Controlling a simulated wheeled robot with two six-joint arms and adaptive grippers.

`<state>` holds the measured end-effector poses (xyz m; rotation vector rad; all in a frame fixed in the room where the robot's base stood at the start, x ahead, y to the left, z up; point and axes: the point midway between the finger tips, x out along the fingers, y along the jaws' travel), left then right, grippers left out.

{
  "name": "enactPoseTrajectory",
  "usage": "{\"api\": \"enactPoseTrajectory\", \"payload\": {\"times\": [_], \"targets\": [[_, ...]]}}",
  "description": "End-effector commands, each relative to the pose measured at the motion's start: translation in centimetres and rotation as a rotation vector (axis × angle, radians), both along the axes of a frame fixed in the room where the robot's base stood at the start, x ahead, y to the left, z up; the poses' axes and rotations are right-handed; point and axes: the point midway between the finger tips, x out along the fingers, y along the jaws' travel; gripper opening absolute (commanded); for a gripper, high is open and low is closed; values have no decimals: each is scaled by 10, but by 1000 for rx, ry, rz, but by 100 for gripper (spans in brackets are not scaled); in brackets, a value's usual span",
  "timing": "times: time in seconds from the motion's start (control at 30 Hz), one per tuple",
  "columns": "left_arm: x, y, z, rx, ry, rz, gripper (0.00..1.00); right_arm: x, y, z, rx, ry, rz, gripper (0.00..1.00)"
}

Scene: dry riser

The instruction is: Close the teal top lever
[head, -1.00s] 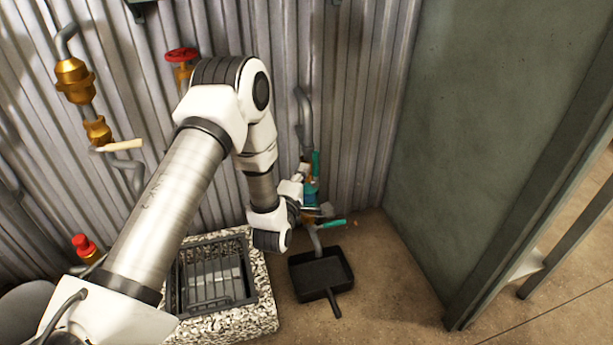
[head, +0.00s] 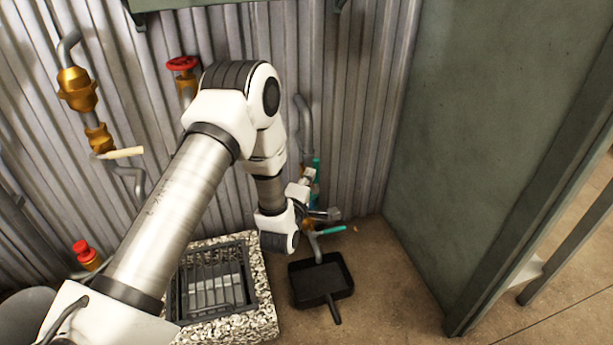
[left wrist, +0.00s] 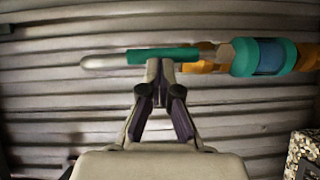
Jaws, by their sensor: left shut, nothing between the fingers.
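The teal top lever (head: 316,166) stands upright against the corrugated wall in the head view, partly hidden by my gripper. In the left wrist view the teal lever (left wrist: 150,55) lies lengthwise along the pipe line, beside a brass fitting (left wrist: 205,60) and a teal-banded cylinder (left wrist: 264,57). My left gripper (head: 307,175) is shut and empty. Its fingertips (left wrist: 160,66) are at the lever's edge in the left wrist view; I cannot tell whether they touch it. My right gripper is not in view.
A second teal lever (head: 332,230) sticks out lower down, above a black pan (head: 322,280) on the floor. A speckled stone basin (head: 262,290) with a grate stands left of it. A green panel (head: 500,110) closes off the right side.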

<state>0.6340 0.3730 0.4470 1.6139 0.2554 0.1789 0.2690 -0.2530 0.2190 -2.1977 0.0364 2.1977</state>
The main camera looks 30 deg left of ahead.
Motion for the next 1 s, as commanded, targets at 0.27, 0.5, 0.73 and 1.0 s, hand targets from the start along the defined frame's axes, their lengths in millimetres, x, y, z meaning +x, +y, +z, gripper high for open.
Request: {"api": "enactPoseTrajectory", "payload": {"times": [0.27,0.5,0.73,1.0], "targets": [[3,-2,3,28,33,0,0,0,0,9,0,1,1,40],[7,-6,7,77,91,-1,0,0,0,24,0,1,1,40],[17,-15,13,186,215,-2,0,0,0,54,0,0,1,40],[32,-28,11,352,410,-2,0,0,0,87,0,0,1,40]]}}
